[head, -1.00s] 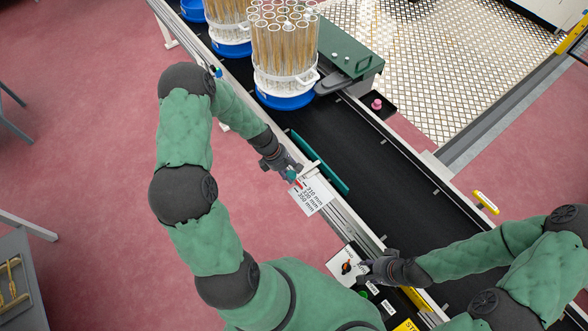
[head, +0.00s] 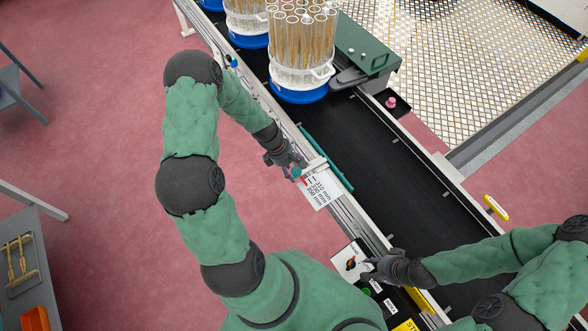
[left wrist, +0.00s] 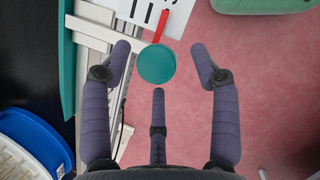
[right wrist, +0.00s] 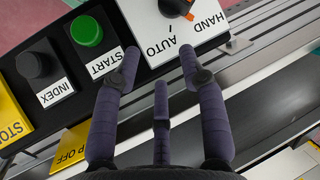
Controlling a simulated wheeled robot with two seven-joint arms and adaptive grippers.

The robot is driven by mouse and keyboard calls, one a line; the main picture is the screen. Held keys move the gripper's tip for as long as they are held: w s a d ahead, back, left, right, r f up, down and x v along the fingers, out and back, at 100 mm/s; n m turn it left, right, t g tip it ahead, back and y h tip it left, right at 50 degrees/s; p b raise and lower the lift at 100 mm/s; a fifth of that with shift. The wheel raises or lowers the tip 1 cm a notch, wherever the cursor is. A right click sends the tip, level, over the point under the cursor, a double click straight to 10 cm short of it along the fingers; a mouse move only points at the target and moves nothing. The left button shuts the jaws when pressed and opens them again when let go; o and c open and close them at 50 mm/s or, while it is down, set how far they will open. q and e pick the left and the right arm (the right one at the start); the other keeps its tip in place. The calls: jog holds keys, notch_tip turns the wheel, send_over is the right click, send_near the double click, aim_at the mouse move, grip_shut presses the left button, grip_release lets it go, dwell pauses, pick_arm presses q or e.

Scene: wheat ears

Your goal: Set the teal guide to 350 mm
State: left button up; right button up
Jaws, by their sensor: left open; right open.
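The teal guide (head: 327,157) is a long bar along the conveyor's near edge; it also shows at the left of the left wrist view (left wrist: 68,62). Its round teal knob (left wrist: 157,64) carries a red pointer (left wrist: 164,26) reaching the white scale label (head: 322,189). The label lists 310, 330 and 350 mm beside black lines; I cannot tell which value the pointer marks. My left gripper (head: 292,169) is open, its fingers spread around the knob without visible contact. My right gripper (head: 369,270) is open at the control panel (right wrist: 205,35).
The panel has a HAND/AUTO switch (right wrist: 175,6), a green START button (right wrist: 87,31), a black INDEX button (right wrist: 37,63) and a yellow STOP label. A green box (head: 366,50) stands beyond.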

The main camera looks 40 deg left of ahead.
pick_arm(q)
jog(key=v, duration=1.1)
jog(key=shift+r, duration=0.2)
